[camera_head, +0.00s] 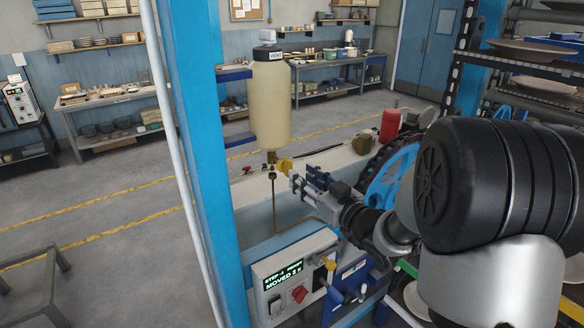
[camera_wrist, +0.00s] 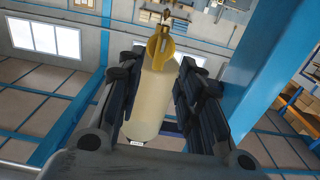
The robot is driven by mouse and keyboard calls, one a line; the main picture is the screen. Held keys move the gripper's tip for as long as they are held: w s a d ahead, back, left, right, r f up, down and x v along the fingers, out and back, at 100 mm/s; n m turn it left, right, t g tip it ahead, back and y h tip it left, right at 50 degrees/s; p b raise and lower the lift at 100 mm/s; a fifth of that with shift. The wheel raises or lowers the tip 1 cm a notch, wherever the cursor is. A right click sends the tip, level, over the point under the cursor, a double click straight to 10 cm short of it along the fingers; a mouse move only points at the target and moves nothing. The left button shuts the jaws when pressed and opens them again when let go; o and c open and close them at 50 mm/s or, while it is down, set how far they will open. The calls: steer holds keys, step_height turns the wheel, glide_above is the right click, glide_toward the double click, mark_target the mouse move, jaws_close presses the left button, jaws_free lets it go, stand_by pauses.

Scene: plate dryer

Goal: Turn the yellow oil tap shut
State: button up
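The yellow oil tap (camera_head: 285,164) sits under the cream oil tank (camera_head: 271,105), at the outlet above a thin brass pipe. In the wrist view the yellow tap (camera_wrist: 160,46) shows in front of the tank (camera_wrist: 152,100), which appears upside down there. My gripper (camera_head: 298,181) is just to the right of and below the tap in the head view. In the wrist view my gripper (camera_wrist: 159,66) is open, with the tap lined up with the gap between its fingertips. No contact with the tap shows. Whether the tips reach around it, I cannot tell.
A blue post (camera_head: 195,150) stands left of the tank. A control box (camera_head: 293,281) with a lit display and red knob is below. A blue wheel (camera_head: 391,177) and a red container (camera_head: 390,125) are behind my arm. Open floor lies at left.

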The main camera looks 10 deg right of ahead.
mark_target(291, 168)
steer(key=x, duration=0.6)
steer(key=shift+p, duration=0.3)
steer(key=shift+c, duration=0.3)
jaws_close()
